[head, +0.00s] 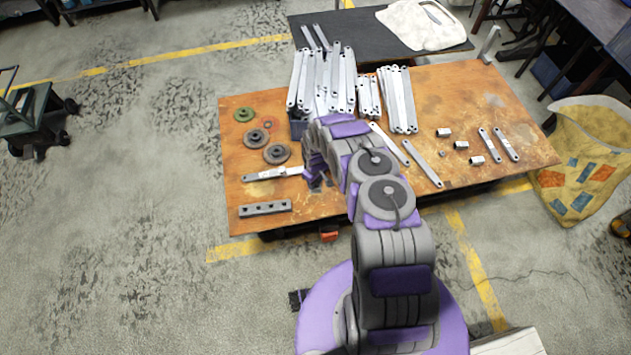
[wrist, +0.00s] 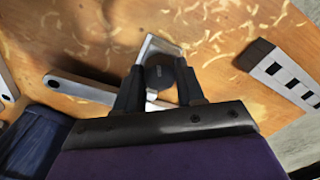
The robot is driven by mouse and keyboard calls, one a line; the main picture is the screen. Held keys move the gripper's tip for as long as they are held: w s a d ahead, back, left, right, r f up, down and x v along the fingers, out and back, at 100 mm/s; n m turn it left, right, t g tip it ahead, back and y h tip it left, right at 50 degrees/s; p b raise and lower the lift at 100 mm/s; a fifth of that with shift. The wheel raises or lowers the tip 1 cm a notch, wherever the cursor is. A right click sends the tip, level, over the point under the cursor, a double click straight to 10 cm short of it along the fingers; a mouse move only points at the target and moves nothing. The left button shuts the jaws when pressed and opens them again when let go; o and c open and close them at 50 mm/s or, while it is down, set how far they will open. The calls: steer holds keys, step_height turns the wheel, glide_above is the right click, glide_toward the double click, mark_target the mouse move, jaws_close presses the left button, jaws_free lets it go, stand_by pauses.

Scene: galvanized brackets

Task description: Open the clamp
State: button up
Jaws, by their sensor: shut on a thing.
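My gripper (head: 314,178) is low over the front left part of the wooden table in the head view. In the wrist view my gripper (wrist: 160,72) has its two dark fingers on either side of a dark rounded piece (wrist: 158,78), shut on it. A pale angled metal piece (wrist: 149,46) rises just beyond that dark piece; the two look like the clamp, but its full shape is hidden by my fingers. I cannot tell whether the clamp is open. A flat metal bar (wrist: 85,90) with a hole lies left of my fingers; it also shows in the head view (head: 270,174).
A bar with several dark holes (head: 265,208) lies near the table's front left. Dark discs (head: 277,153) sit behind. Loose bars and short tubes (head: 461,145) lie at the right.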

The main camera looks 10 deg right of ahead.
steer(key=n, duration=0.6)
steer(key=shift+d+n, duration=0.1)
steer(key=shift+n, duration=0.2)
steer(key=n, duration=0.8)
steer(key=o, duration=1)
steer(key=shift+c, duration=0.2)
